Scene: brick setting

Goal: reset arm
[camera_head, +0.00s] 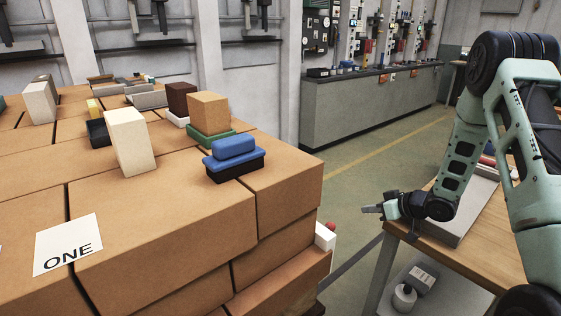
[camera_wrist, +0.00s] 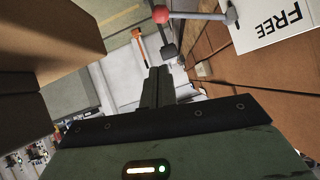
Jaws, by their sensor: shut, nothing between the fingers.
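My arm stands at the right of the head view, bent at a high elbow, with its forearm hanging down. My gripper (camera_head: 372,209) points left, in the air near the edge of the wooden table (camera_head: 480,245) and apart from the stacked boxes. In the wrist view my gripper (camera_wrist: 157,85) shows its two fingers pressed together with nothing between them.
Large brown boxes (camera_head: 160,230) fill the left, with a paper marked ONE (camera_head: 68,244) and several blocks on top, including a blue block (camera_head: 234,148). A grey tray (camera_head: 470,208) lies on the table. A paper marked FREE (camera_wrist: 275,25) shows in the wrist view. Open floor (camera_head: 350,180) lies between.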

